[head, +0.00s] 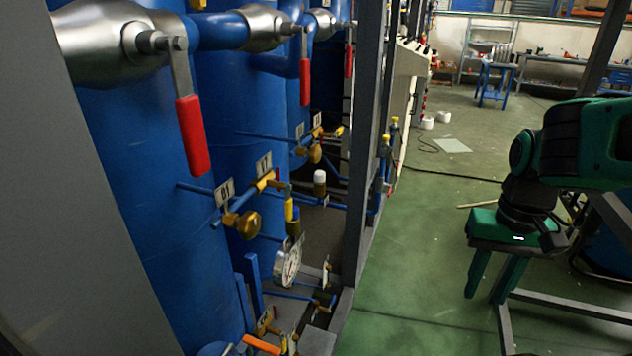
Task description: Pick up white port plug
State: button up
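A small white plug (320,177) sits upright on a brass-coloured fitting in the pipework, left of the dark upright post. It is the likeliest white port plug, but it is small in view. My gripper (484,298) hangs over the green floor at the right, fingers pointing down. Its two green fingers are apart with nothing visible between them. It is well to the right of the plug, with the post standing between them in the picture.
Blue tanks (150,190) with red-handled valves (193,135) fill the left. The dark post (362,150) borders the pipework. A grey metal frame (570,305) stands near my gripper. Green floor (420,250) is open in the middle.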

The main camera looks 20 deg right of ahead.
aim_at(319, 176)
jog(key=k, duration=1.2)
jog(key=u, duration=0.25)
jog(key=i, duration=0.6)
jog(key=u, duration=0.25)
